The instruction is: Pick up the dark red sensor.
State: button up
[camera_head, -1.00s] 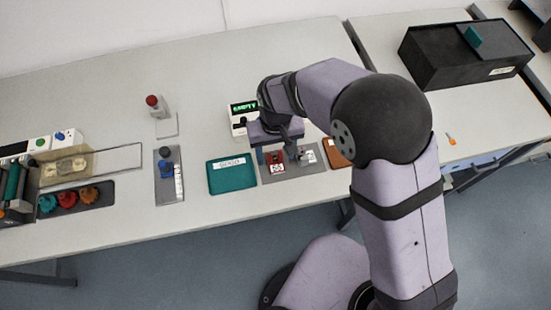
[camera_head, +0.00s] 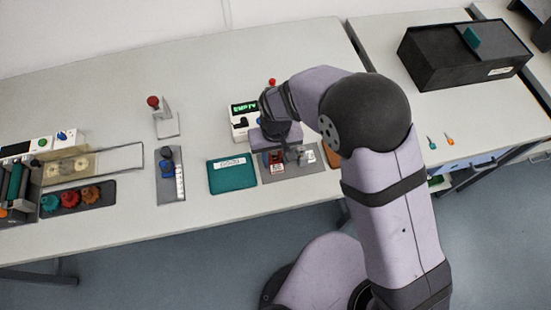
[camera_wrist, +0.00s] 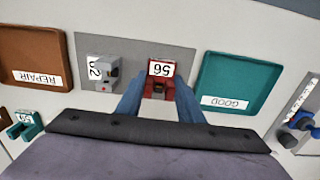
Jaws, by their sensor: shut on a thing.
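The dark red sensor (camera_wrist: 158,86), with a white label reading 56, is between the two blue fingers of my gripper (camera_wrist: 159,97) in the wrist view. The fingers are shut on its sides. In the head view the sensor (camera_head: 276,167) shows below my gripper (camera_head: 278,157), at the grey mat (camera_head: 268,178). I cannot tell whether it touches the mat. My wrist hides part of it from above.
A grey sensor (camera_wrist: 103,72) stands close beside it on the mat. The teal GOOD tray (camera_head: 232,175) and brown REPAIR tray (camera_wrist: 35,58) flank the mat. A device with a green display (camera_head: 243,112) stands behind. A teal part (camera_wrist: 22,124) lies near the REPAIR tray.

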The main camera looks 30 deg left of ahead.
aim_at(276, 162)
jog(key=shift+r, duration=0.1)
notch_tip(276, 162, up, 10)
jog(key=b, duration=0.2)
dwell(0.3)
